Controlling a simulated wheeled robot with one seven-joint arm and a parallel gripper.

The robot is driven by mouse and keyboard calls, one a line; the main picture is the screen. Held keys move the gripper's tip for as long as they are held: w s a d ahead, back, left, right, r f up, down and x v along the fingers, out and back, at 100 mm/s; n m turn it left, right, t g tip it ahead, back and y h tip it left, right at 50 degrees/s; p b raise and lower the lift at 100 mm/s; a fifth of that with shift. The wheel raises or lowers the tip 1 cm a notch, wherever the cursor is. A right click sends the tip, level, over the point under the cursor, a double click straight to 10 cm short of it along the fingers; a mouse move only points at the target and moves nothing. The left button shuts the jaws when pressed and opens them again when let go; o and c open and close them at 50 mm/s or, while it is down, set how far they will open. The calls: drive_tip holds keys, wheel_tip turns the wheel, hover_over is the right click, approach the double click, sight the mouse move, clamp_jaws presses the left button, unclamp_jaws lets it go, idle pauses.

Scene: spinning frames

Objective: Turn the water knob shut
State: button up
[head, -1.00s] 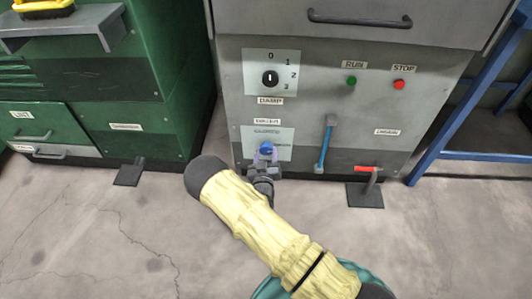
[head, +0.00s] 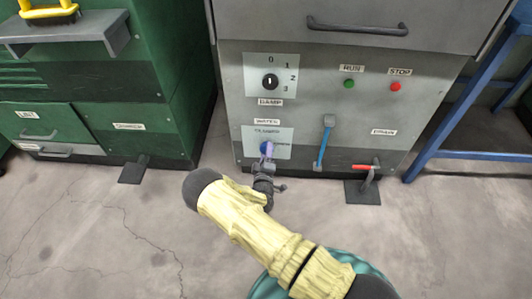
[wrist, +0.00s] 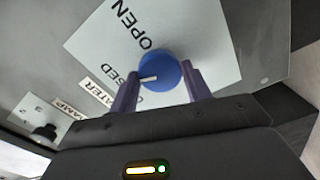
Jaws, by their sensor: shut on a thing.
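The blue water knob (wrist: 168,64) sits on a pale plate (wrist: 92,42) lettered OPEN and CLOSED. A white mark on the knob points left in the wrist view, toward the partly hidden CLOSED lettering. My gripper (wrist: 160,73) is shut on the knob, with one purple finger on each side. In the head view the knob (head: 264,149) is low on the grey cabinet's front, partly covered by my gripper (head: 267,154); its mark cannot be read there.
Above is a black dial (head: 270,82). To the right are a blue lever (head: 324,143), a red-handled drain valve (head: 365,167), and green (head: 349,83) and red (head: 395,86) buttons. A green cabinet (head: 150,100) stands left, a blue frame (head: 470,95) right.

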drive_tip(key=n, duration=0.4)
idle(0.6)
drive_tip(key=o, duration=1)
drive_tip(key=shift+s, duration=0.1)
drive_tip(key=s+p, duration=0.2)
drive_tip(key=s, duration=0.3)
drive_tip(key=s+p, duration=0.2)
drive_tip(key=s, duration=0.4)
drive_tip(key=s+p, duration=0.2)
drive_tip(key=s, duration=0.4)
drive_tip(key=shift+s+a, duration=0.15)
drive_tip(key=shift+a, duration=0.2)
